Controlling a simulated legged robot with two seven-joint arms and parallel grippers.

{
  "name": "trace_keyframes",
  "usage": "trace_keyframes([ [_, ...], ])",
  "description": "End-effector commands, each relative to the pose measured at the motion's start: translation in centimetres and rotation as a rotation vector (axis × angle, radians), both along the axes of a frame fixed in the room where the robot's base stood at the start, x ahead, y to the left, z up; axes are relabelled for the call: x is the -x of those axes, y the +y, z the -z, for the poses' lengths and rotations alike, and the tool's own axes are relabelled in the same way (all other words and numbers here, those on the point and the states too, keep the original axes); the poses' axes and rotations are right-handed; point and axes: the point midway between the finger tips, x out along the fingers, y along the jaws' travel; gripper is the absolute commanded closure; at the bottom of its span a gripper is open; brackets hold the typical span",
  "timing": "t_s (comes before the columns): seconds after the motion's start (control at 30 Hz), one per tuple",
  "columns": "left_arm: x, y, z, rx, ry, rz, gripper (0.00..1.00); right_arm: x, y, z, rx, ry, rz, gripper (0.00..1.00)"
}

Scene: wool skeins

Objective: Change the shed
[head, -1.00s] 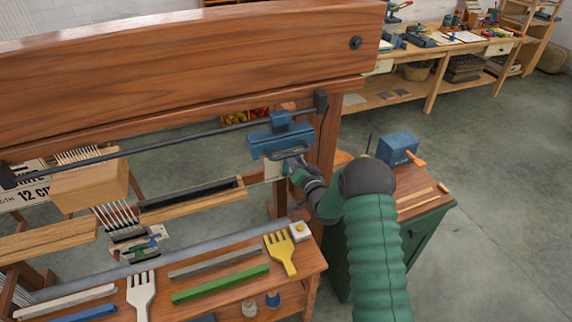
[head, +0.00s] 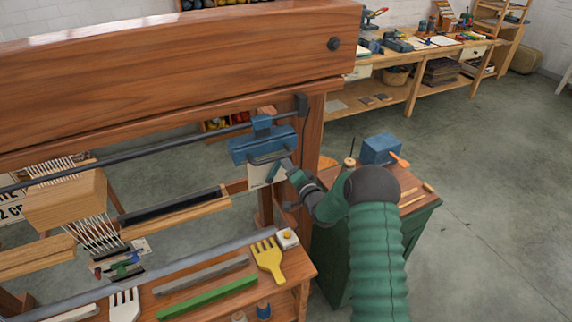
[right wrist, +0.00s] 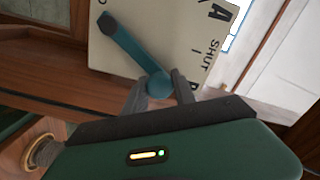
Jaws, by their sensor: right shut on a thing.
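The wooden loom (head: 170,85) fills the left and middle of the head view. A blue housing (head: 262,145) sits at its right end under the dark bar, with a pale plate (head: 258,177) below it. In the right wrist view the cream plate (right wrist: 170,25) carries an "A", the word "SHUT" and other partly cut-off letters. A teal lever (right wrist: 128,47) slants across it, its round knob (right wrist: 158,85) between my right gripper's (right wrist: 158,90) fingers. My right gripper (head: 283,166) is shut on the knob. A wooden block (head: 65,200) with white threads (head: 95,232) hangs at left. My left gripper is out of view.
The loom's front shelf holds a yellow fork (head: 269,262), a green bar (head: 207,297) and a white button box (head: 287,238). A green cabinet (head: 395,250) with a blue box (head: 380,148) stands right, close to my right arm. The floor farther right is clear.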

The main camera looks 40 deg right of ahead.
Motion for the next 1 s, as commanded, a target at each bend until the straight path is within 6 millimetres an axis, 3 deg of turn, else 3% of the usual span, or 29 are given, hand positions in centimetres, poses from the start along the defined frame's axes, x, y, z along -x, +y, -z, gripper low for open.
trace_keyframes([
  [0.13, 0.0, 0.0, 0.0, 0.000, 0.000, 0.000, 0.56, 0.1, -0.1, 0.2, -0.003, 0.003, 0.003, 1.00],
  [0.17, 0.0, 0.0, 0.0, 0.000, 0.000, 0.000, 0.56, 0.1, -0.1, 0.2, -0.003, 0.003, 0.003, 0.65],
  [0.3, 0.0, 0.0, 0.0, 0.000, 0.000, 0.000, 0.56, 0.1, -0.1, 0.1, -0.003, 0.002, 0.003, 0.47],
  [0.67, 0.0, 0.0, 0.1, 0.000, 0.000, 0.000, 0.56, 0.5, 0.1, 0.1, 0.000, 0.002, 0.001, 0.47],
  [0.77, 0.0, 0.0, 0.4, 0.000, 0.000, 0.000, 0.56, 2.0, 0.4, 0.2, -0.002, 0.003, 0.002, 0.47],
  [1.0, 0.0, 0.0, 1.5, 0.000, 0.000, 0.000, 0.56, 8.7, 1.9, 0.4, -0.003, 0.003, 0.004, 0.47],
])
